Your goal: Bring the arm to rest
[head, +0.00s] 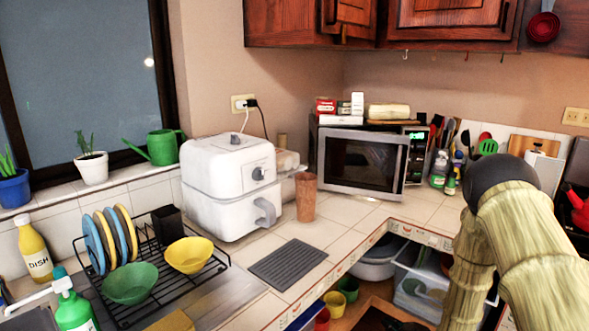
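My arm (530,250) shows at the right of the head view, with pale, wood-textured links and a dark rounded joint at the top. It is bent at this joint, and its links run down out of the picture. It hides part of the counter and the corner behind it. My gripper cannot be made out in this view. A dark shape at the bottom edge is cut off, and I cannot tell what it is.
A white air fryer (230,185), a brown cup (306,197) and a microwave (362,163) stand on the tiled counter. A dish rack (190,283) holds bowls and plates at left. A red kettle (579,208) is near my arm. Open shelving holds a clear bin (425,283) below.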

